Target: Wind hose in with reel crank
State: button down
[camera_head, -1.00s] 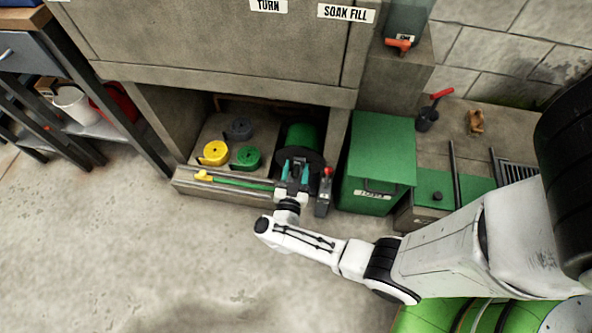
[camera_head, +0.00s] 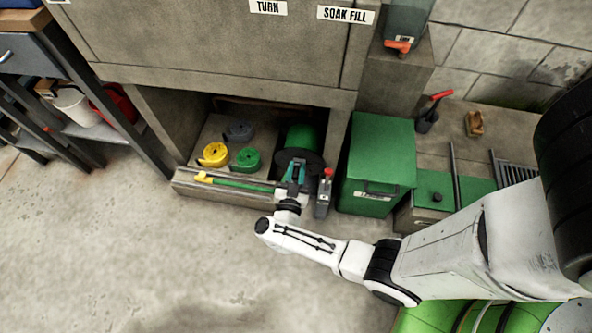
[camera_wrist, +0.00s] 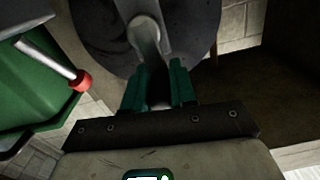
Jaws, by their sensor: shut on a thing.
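The hose reel (camera_head: 299,137), a green drum with a dark round flange, sits in the low recess under the concrete block. Its dark flange (camera_wrist: 195,30) fills the top of the wrist view. My gripper (camera_head: 297,166) is in front of the flange. Its teal fingers (camera_wrist: 158,75) are shut on the grey reel crank (camera_wrist: 146,35); the gripped part is mostly hidden between them. The green hose (camera_head: 245,184) lies out to the left along the recess front, ending in a yellow nozzle (camera_head: 203,177).
A grey lever box (camera_head: 323,197) with a red knob (camera_wrist: 80,79) stands close right of my gripper. A green bin (camera_head: 378,150) is beyond it. Yellow (camera_head: 215,154), green (camera_head: 247,159) and grey (camera_head: 239,130) coils lie left of the reel. The floor in front is clear.

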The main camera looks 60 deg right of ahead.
notch_tip(320, 180, down, 8)
jog(key=s+m+b, duration=0.2)
jog(key=m+b, duration=0.8)
jog(key=m, duration=2)
jog(key=shift+s+d, duration=0.25)
jog(key=shift+d, duration=0.15)
jog(key=c, duration=0.9)
grip_release()
jog(key=shift+f, duration=0.1)
jog(key=shift+a+g, duration=0.1)
jog(key=shift+g, duration=0.2)
